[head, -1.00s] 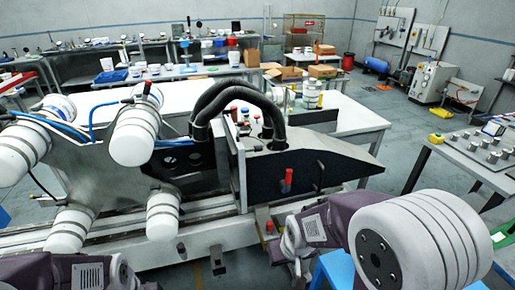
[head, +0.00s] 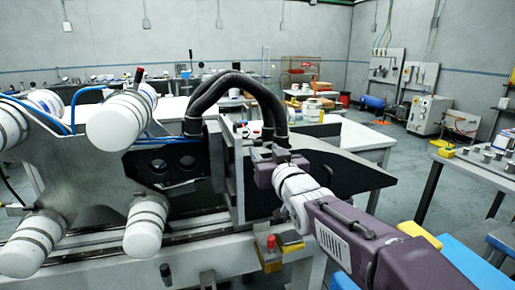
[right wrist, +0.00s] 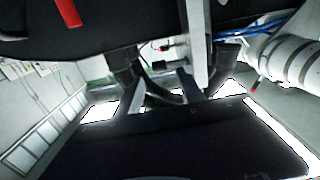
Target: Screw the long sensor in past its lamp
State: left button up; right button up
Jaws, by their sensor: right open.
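My right gripper (head: 275,153) is at the near side of the machine's dark sloped housing (head: 345,172), just below the black hoses. In the right wrist view its two grey fingers (right wrist: 163,92) stand apart with nothing clear between them. I cannot pick out the long sensor or its lamp. A red handle (right wrist: 68,12) shows at the top left in the right wrist view; my arm covers that area in the head view. My left gripper is out of view.
Two thick black hoses (head: 240,84) arch over the housing. A grey plate with several white rollers (head: 122,122) fills the left. A red button (head: 271,242) sits on the front rail. A bench with several knobs (head: 487,155) stands at the right.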

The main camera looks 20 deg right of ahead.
aim_at(258, 141)
jog(key=w, duration=0.7)
jog(key=shift+w+a+f, duration=0.1)
jog(key=shift+w, duration=0.2)
grip_shut()
jog(key=g+p, duration=0.2)
jog(key=p, duration=0.5)
jog(key=shift+r, duration=0.4)
jog(key=shift+f, duration=0.4)
